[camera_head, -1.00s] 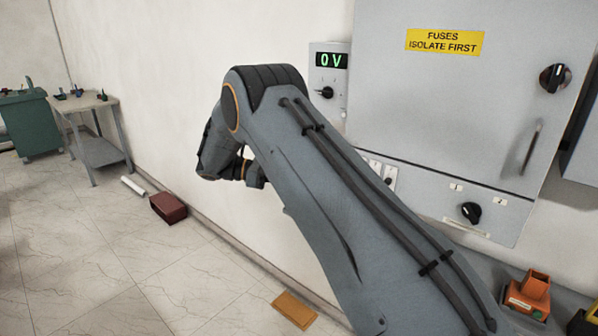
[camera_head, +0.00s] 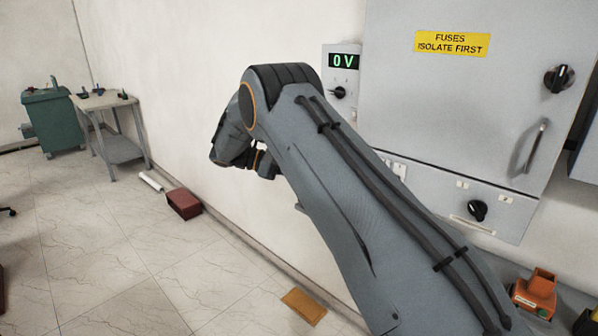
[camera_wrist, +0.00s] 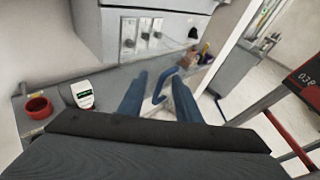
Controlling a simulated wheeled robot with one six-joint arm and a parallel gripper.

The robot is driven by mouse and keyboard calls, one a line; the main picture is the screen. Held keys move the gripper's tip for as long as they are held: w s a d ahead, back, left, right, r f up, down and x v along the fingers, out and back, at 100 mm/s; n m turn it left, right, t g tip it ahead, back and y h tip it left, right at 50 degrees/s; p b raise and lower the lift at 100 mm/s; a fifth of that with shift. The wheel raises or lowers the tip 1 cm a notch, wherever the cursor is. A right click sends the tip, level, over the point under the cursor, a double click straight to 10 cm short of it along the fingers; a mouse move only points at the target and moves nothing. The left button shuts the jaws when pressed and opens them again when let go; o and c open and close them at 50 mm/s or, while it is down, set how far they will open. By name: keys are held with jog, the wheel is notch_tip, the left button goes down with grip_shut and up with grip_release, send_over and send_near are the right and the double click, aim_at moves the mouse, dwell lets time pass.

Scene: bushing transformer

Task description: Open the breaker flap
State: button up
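My gripper (camera_wrist: 158,98) shows in the wrist view as two blue-grey fingers, spread apart. Nothing is clearly held; a blue curved handle (camera_wrist: 166,84) shows between and beyond them. A panel with several switches or breakers (camera_wrist: 141,35) is in the upper middle of the wrist view, ahead of the fingers and apart from them. I cannot make out which part is the breaker flap.
A grey cabinet (camera_head: 400,90) with a yellow fuse sign, knobs and a handle is on the wall, beside a display reading 0 V (camera_head: 344,61). A bench (camera_wrist: 105,82) carries a red bowl (camera_wrist: 38,107) and a white meter (camera_wrist: 82,94). A red box (camera_head: 184,204) lies on the floor.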

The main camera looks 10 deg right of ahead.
jog(key=w+a+b, duration=0.3)
jog(key=w+b, duration=0.4)
jog(key=b, duration=0.3)
jog(key=shift+a+b, duration=0.2)
jog(key=shift+b, duration=0.1)
dwell(0.5)
dwell(0.4)
